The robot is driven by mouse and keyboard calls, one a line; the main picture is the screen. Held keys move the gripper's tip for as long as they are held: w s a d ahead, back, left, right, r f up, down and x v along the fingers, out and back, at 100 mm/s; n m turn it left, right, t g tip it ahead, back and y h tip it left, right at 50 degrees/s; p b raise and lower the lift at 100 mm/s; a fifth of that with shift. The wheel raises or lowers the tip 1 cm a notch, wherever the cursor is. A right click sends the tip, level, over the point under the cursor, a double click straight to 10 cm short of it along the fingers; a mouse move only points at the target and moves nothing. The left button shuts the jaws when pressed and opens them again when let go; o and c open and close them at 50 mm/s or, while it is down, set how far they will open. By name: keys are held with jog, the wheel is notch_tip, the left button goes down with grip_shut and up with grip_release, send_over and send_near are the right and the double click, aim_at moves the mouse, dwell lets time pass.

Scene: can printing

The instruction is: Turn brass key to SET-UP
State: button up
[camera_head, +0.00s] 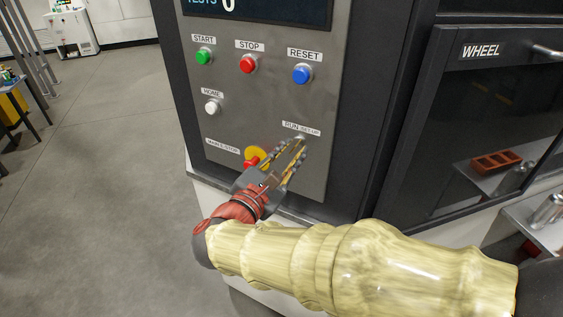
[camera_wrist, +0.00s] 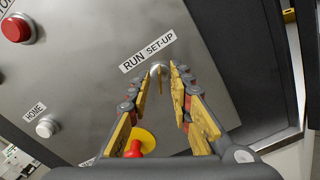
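The brass key (camera_wrist: 160,80) stands in a round silver switch (camera_wrist: 158,67) under the RUN SET-UP label (camera_wrist: 147,52). In the head view the switch (camera_head: 301,137) is partly hidden behind my fingertips. My gripper (camera_head: 299,148) reaches up to the panel. In the wrist view my gripper (camera_wrist: 162,75) has its two yellow-and-grey fingers on either side of the key, with small gaps showing between key and fingers. It looks partly open and not closed on the key. The key's exact turn angle is hard to tell.
A red emergency stop on a yellow base (camera_head: 257,157) sits close beside my gripper. Green START (camera_head: 203,57), red STOP (camera_head: 248,64), blue RESET (camera_head: 301,74) and white HOME (camera_head: 211,107) buttons are on the panel. A WHEEL door (camera_head: 480,120) is at the right.

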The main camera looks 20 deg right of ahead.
jog(key=v, duration=1.1)
jog(key=shift+s+a, duration=0.25)
